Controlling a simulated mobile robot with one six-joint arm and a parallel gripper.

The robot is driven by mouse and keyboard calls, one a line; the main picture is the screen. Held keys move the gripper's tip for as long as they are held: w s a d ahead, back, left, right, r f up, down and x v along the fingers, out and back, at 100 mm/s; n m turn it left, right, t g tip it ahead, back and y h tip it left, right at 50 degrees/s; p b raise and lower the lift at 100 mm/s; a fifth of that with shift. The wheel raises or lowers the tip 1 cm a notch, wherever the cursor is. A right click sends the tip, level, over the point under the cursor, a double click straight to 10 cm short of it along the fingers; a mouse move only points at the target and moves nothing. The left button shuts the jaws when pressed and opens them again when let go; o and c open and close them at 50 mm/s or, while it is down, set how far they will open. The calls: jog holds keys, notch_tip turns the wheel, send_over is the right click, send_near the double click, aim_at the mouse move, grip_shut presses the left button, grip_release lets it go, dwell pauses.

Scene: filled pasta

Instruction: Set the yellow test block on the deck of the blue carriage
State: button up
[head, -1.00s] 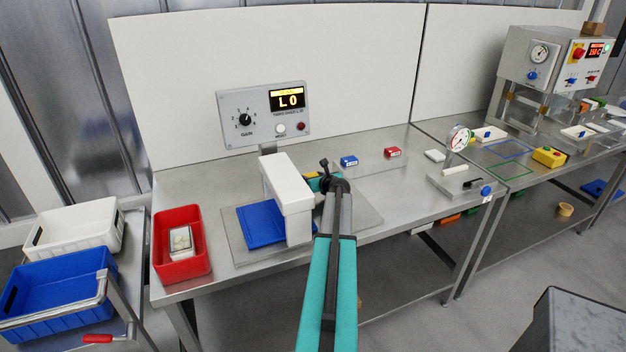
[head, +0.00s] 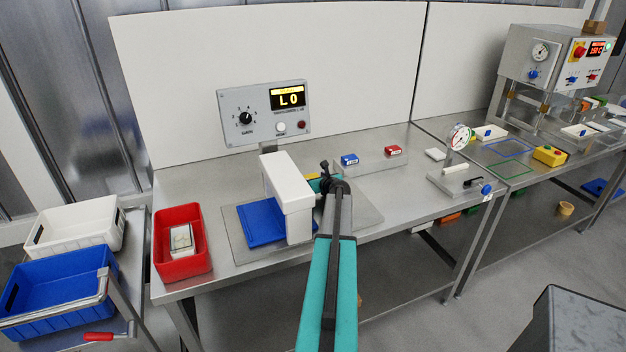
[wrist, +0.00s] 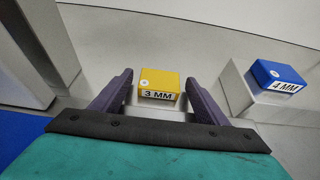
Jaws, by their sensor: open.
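The yellow test block (wrist: 158,82), labelled 3 MM, sits on a pale grey step in the wrist view. My gripper (wrist: 159,77) is open, with one dark finger to the left and one to the right of the block in the picture; I cannot tell whether the fingers reach around it or stop short. In the head view my arm mostly hides the block and the gripper. The blue carriage (head: 258,226) lies on a grey plate to the left of my arm, partly under a white arch (head: 289,196). Its visible deck is bare.
A blue block (wrist: 277,76), labelled 4 MM, stands on a step to the right of the yellow one; a red block (head: 393,149) is farther right. A red bin (head: 181,262) stands at the bench's left end. The white arch stands close to my arm.

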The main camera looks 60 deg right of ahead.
jog(key=shift+r, duration=0.2)
jog(key=shift+v, duration=0.75)
jog(key=shift+b+v, duration=1.2)
jog(key=shift+v, duration=4.05)
